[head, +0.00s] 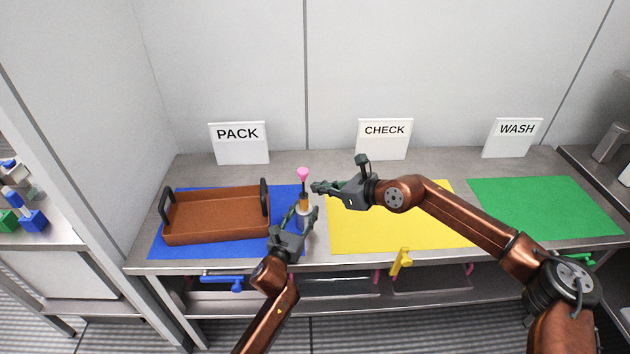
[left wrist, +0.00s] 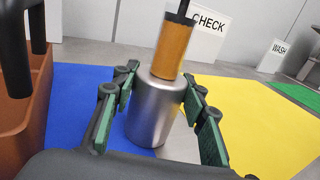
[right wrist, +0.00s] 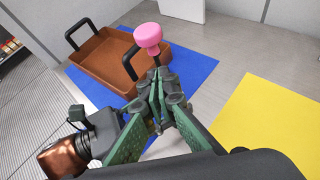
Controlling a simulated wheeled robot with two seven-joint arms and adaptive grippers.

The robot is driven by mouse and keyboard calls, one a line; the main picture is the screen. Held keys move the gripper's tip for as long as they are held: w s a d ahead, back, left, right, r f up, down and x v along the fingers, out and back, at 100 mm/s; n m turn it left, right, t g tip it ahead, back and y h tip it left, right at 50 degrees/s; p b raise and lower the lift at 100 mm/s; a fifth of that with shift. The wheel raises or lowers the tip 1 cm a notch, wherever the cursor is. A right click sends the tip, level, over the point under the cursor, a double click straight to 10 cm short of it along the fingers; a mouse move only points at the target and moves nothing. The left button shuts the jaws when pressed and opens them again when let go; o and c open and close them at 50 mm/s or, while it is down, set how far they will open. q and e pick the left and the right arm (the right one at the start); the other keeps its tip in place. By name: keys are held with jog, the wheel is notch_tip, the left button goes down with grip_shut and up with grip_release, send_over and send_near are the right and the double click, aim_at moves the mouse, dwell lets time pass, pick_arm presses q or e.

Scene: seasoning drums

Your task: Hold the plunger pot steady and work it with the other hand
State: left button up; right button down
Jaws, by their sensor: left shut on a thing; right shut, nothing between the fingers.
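The plunger pot (head: 304,211) stands upright near the right edge of the blue mat. Its silver body (left wrist: 157,108) has an amber section (left wrist: 172,50) and a dark rod above it, topped by a pink knob (head: 303,174). My left gripper (head: 304,217) is shut on the silver body, with a finger on each side of it. My right gripper (head: 316,187) is shut and empty, just right of the rod and below the knob's height. In the right wrist view the pink knob (right wrist: 148,36) shows beyond the closed fingertips. The pot's body is largely hidden there.
A brown tray (head: 217,239) with black handles stands on the blue mat (head: 165,252), left of the pot. A yellow mat (head: 400,235) and a green mat (head: 545,208) lie to the right, bare. Signs reading PACK (head: 239,150), CHECK (head: 383,145) and WASH (head: 512,144) stand behind.

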jog(key=f+v, duration=0.1)
jog(key=v, duration=0.9)
jog(key=shift+s+d, duration=0.25)
jog(key=shift+d, duration=0.05)
pick_arm(q)
jog(key=o, duration=1.5)
